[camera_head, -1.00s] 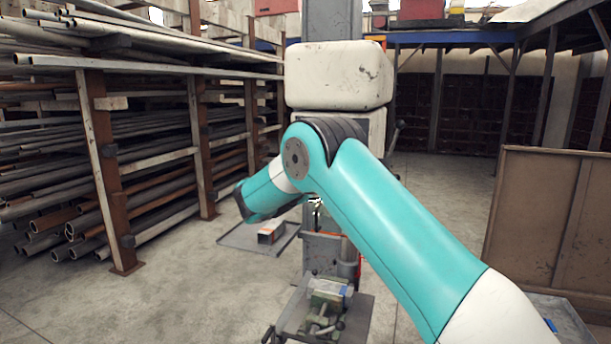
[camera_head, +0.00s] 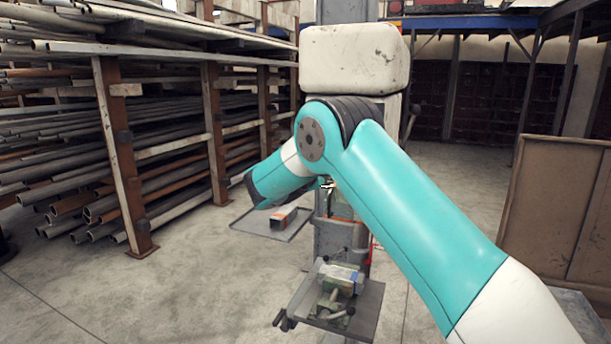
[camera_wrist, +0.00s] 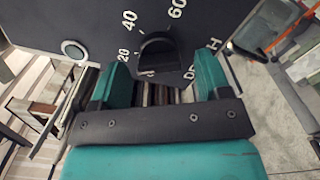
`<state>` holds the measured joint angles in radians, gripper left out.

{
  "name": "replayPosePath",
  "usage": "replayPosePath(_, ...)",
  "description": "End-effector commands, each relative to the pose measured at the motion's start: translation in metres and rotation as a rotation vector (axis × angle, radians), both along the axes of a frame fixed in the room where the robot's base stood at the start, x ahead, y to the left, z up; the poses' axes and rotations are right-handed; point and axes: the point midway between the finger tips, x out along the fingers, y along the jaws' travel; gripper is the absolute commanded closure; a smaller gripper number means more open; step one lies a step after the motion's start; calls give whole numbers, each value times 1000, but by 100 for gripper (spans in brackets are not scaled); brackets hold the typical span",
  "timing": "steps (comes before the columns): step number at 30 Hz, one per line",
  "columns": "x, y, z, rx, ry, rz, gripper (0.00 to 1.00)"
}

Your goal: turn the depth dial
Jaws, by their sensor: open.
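The black depth dial (camera_wrist: 158,52) shows in the wrist view on a dark panel (camera_wrist: 200,18), with white numbers 20, 40 and 60 around it and partly hidden lettering below. My gripper (camera_wrist: 162,64) is open, with one teal finger on each side and below the dial. The dial appears in the gap between the fingertips; I cannot tell whether they touch it. In the head view the white-headed drilling machine (camera_head: 350,58) stands behind my teal arm, which hides the dial and most of my gripper.
A round pale button (camera_wrist: 73,49) is left of the dial. Below the machine's head are a vice (camera_head: 340,280) and its table (camera_head: 358,312). Pipe racks (camera_head: 120,150) stand left, a brown panel (camera_head: 560,205) right.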

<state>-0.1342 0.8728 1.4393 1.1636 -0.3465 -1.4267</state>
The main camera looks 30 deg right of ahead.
Motion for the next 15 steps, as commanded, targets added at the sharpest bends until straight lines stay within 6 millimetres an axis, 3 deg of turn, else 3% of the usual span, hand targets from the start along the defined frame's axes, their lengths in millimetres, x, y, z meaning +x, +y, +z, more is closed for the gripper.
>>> replayPosePath(15,-76,99,-5,0,-1,5,30)
